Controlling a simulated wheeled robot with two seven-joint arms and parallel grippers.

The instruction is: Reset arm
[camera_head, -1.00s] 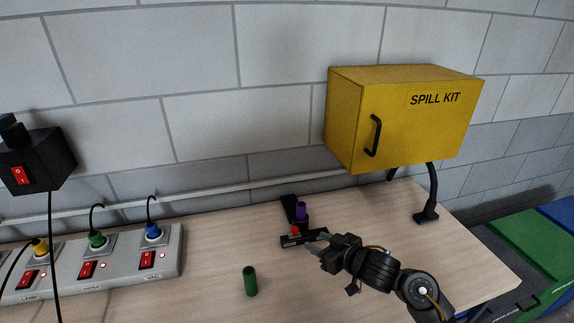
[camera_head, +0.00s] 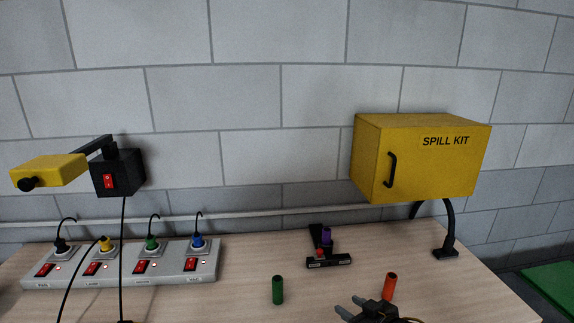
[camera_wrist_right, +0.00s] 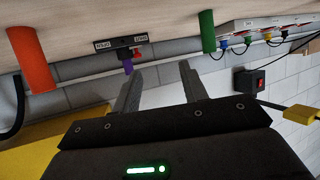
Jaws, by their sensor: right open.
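My right gripper (camera_head: 350,305) is at the bottom edge of the head view, low over the front of the table. Its two fingers are apart with nothing between them; the right wrist view also shows the empty fingers (camera_wrist_right: 161,72). An orange-red cylinder (camera_head: 390,286) stands just right of the gripper, and it shows at the left in the wrist view (camera_wrist_right: 31,58). A green cylinder (camera_head: 278,290) stands to the left of the gripper. Behind them is a black holder (camera_head: 330,261) with a red piece (camera_head: 320,252) and a purple cylinder (camera_head: 326,235). My left gripper is out of view.
A power strip (camera_head: 120,272) with several coloured plugs and red switches lies at the left. A black switch box (camera_head: 118,175) with a yellow head (camera_head: 48,172) is above it. A yellow spill kit cabinet (camera_head: 425,160) hangs at the right.

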